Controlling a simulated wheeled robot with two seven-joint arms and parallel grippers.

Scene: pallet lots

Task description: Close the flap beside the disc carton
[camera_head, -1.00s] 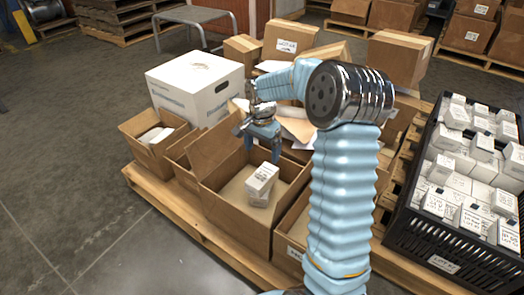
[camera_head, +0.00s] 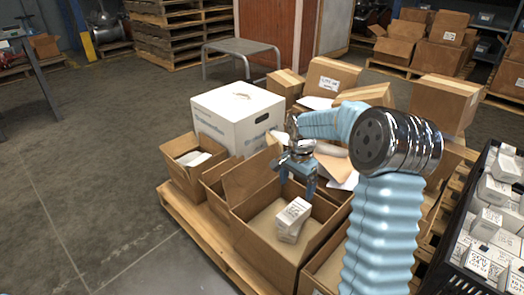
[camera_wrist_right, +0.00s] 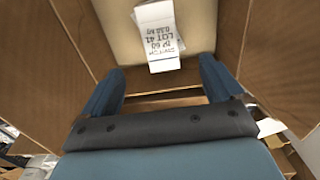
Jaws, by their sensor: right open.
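An open brown carton (camera_head: 268,238) stands on the pallet with a flap (camera_head: 251,177) raised on its far left side. Two small white cartons (camera_head: 293,218), one on the other, are inside it. A white carton with black print also shows in the right wrist view (camera_wrist_right: 157,30); I cannot tell if it is the disc carton. My right gripper (camera_head: 298,180) is open and empty, pointing down above the far part of the open carton. In the right wrist view its two fingers (camera_wrist_right: 160,85) are apart, with cardboard beyond them. My left gripper is out of view.
A large white box (camera_head: 237,118) and a smaller open carton (camera_head: 192,163) stand behind and left. Closed brown boxes (camera_head: 330,78) are at the back. A black crate (camera_head: 478,268) of white cartons is at the right. The floor at left is clear.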

